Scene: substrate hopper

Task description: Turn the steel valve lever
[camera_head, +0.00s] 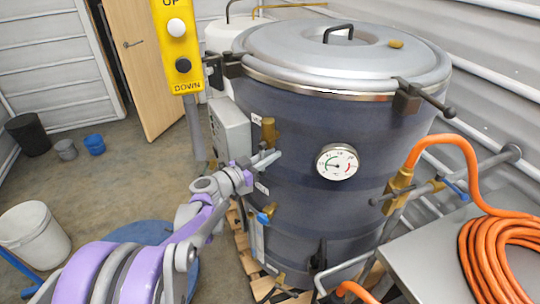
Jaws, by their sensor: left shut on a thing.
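The steel valve lever (267,158) sticks out from the side of the large dark hopper tank (330,110), below a brass fitting (268,130). My left gripper (250,167) reaches in from the lower left. It is shut on the steel lever, whose tip shows beyond the fingers to the right. The fingers and wrist hide the lever's near part. My right gripper does not show.
A lower brass valve with a blue handle (266,214) sits just beneath. A dial gauge (337,162) is to the right. A grey box (230,130) and yellow UP/DOWN control (177,45) stand behind left. An orange hose (490,260) lies coiled right.

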